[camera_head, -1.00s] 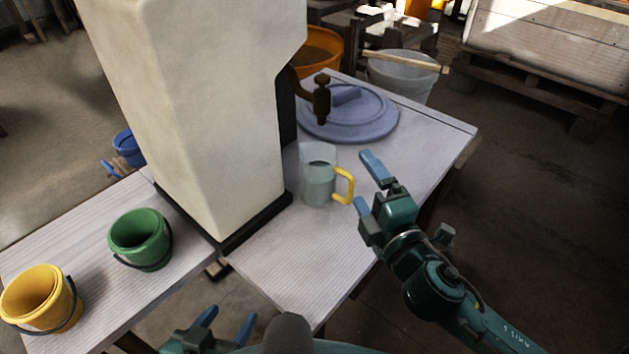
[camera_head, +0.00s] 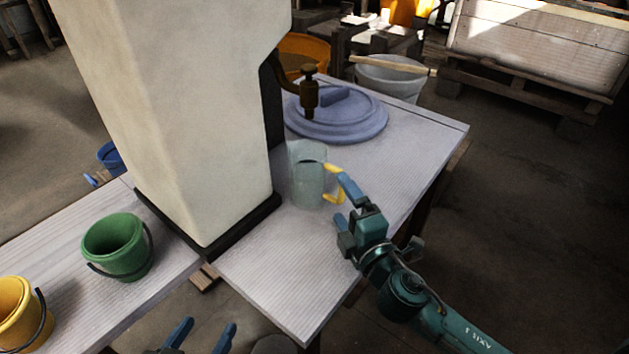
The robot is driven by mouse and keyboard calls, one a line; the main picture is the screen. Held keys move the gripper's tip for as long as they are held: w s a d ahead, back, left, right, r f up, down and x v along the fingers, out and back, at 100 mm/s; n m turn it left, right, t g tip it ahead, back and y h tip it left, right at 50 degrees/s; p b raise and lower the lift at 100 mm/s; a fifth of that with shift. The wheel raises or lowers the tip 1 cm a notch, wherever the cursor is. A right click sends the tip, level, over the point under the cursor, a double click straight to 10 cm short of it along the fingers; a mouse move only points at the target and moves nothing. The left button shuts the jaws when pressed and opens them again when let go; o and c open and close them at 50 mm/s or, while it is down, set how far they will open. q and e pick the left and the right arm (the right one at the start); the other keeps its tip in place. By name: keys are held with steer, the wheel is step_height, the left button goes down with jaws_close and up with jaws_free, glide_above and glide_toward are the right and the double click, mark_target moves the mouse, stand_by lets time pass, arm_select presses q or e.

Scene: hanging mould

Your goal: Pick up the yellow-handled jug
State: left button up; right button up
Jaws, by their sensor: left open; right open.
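The jug (camera_head: 307,183) is clear and grey-blue with a yellow handle (camera_head: 333,194) on its right side. It stands upright on the table, just right of the tall cream block. My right gripper (camera_head: 343,201) is open at the handle, its blue fingertips close to it; the upper finger overlaps part of the handle in the picture. I cannot tell whether the fingers touch it. My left gripper (camera_head: 203,336) is open and empty at the bottom edge, below the table, with only its blue fingers clearly showing.
The tall cream block (camera_head: 185,120) stands on a black base left of the jug. A brass tap (camera_head: 309,92) hangs over a round blue-grey lid (camera_head: 350,120) behind the jug. Green (camera_head: 118,246) and yellow (camera_head: 18,312) buckets stand at left.

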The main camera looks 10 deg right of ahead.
mark_target(326, 176)
steer(key=x, duration=0.4)
steer(key=shift+w+a, duration=0.1)
steer(key=shift+c, duration=0.3)
steer(key=c, duration=0.9)
steer(key=shift+c, duration=0.4)
steer(key=shift+r, duration=0.15)
